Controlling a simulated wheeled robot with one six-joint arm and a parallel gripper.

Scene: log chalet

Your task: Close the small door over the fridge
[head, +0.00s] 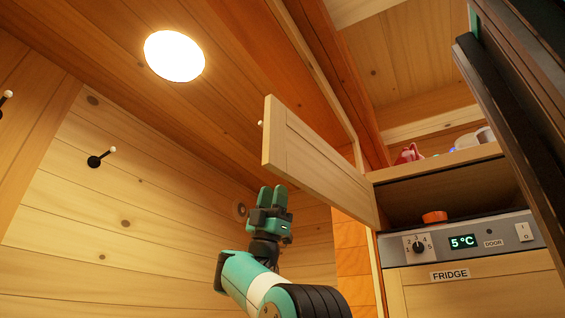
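The small door (318,163) is a pale wooden panel with a raised frame. It stands open, swung out to the left from the compartment (450,192) above the fridge (475,285). A small knob shows near its upper left edge. My gripper (273,194), with teal fingertips pointing up, is in the picture just left of and below the door's lower edge. The fingers are side by side, look shut, and hold nothing. I see no contact with the door, though depth is hard to judge.
An orange bowl-like item (434,217) sits inside the open compartment. Below it is the fridge control panel (461,242) with a dial and display. A shelf above (440,163) holds small items. Dark panels (510,110) stand at right. Wall hooks (100,158) are at left.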

